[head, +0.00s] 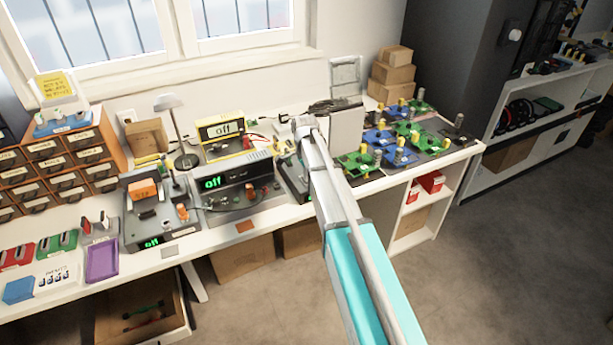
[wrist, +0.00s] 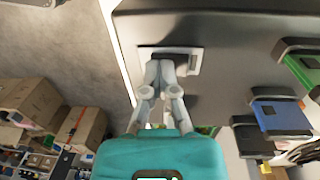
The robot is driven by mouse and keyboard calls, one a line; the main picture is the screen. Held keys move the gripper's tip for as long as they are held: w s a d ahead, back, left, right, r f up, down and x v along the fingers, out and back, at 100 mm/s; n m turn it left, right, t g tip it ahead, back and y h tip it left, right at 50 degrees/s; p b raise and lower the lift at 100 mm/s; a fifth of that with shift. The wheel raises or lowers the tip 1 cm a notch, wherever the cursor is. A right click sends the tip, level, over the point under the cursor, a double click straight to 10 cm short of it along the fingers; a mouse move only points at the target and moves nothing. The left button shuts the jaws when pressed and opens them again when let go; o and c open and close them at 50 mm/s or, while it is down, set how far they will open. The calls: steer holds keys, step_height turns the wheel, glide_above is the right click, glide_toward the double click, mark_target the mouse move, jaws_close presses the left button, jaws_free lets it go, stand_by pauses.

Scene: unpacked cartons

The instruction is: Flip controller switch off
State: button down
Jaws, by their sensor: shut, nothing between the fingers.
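In the wrist view my gripper (wrist: 164,72) is shut and empty. Its fingertips overlap a small light-framed plate (wrist: 197,62) with a dark middle, set in a dark grey surface (wrist: 230,28). The plate looks like a switch; whether the fingertips touch it I cannot tell, and they hide part of it. In the head view my arm reaches over the bench and covers much of a dark device (head: 291,178); my fingers cannot be made out there. A grey unit (head: 232,178) beside it shows a green "off". Which unit is the controller is not clear.
A desk lamp (head: 170,104), a light box (head: 346,127) and green boards (head: 435,143) crowd the white bench (head: 205,240). Cartons (head: 243,260) stand below. Open floor lies at right.

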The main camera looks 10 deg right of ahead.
steer(key=shift+w+a, duration=0.1)
steer(key=shift+w, duration=0.1)
steer(key=shift+w+r, duration=0.15)
steer(key=shift+w, duration=0.45)
steer(key=shift+r+p, duration=0.15)
steer(key=shift+p, duration=0.2)
step_height(320, 180, up, 14)
steer(key=s+p, duration=0.1)
steer(key=p, duration=1.2)
steer(key=shift+s+f+p, duration=0.2)
steer(key=shift+s+p, duration=0.1)
stand_by(0.5)
